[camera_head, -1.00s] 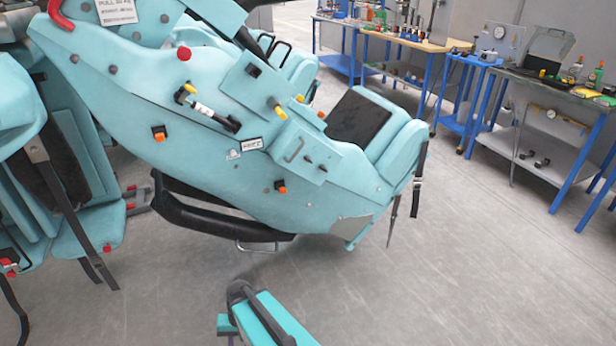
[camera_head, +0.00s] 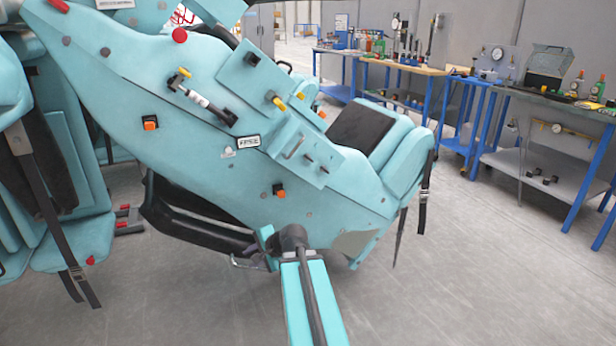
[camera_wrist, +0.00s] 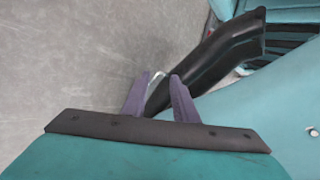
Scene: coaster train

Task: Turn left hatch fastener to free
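The hatch (camera_head: 285,168) is a light teal panel on the side of the coaster car, with a bare handle and two small dark fasteners. The left hatch fastener (camera_head: 309,157) is the upper-left one, and the right fastener (camera_head: 323,169) sits just below right. Their exact turn angle is too small to tell. The hatch is not in the wrist view.
The car's side (camera_head: 210,150) carries several knobs, orange-marked latches and a lever (camera_head: 205,103). A black curved bar (camera_head: 190,222) runs under it and also shows in the wrist view (camera_wrist: 215,60). Blue-legged workbenches (camera_head: 560,120) stand at the right. The floor between is clear.

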